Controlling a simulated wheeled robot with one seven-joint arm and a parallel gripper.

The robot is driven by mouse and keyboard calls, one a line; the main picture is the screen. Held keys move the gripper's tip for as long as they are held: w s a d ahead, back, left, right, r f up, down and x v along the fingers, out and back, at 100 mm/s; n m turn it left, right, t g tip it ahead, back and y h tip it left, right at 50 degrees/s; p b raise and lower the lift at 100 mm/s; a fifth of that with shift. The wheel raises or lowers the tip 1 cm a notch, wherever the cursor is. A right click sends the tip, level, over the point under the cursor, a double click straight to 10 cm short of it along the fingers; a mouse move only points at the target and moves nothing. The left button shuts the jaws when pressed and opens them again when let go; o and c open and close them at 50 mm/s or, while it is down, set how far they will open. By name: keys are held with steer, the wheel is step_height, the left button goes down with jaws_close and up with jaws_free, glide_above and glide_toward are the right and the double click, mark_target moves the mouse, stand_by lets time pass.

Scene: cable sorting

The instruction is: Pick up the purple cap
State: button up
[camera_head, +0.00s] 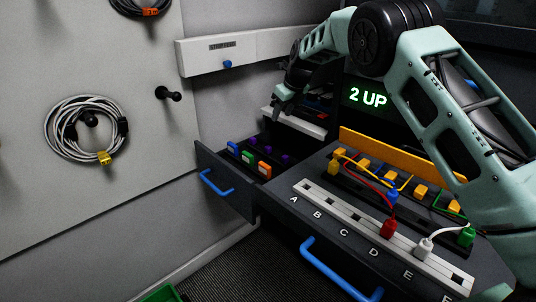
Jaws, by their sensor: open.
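Several small purple caps (268,147) sit in a row on a dark holder in the open drawer (225,185), left of centre in the head view. They are small and dim, so their exact shape is hard to tell. My gripper (278,108) hangs from the arm above and a little behind this drawer, apart from the caps. It is open, and nothing shows between its fingers.
Blue, green and orange pieces (248,157) stand in front of the purple caps. A grey socket strip (335,208) with coloured plugs and cables lies on the bench to the right. A yellow bar (400,156) stands behind it. Coiled cable (50,130) hangs on the left wall.

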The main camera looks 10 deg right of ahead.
mark_target(268, 146)
steer(key=x, duration=1.7)
jaws_close()
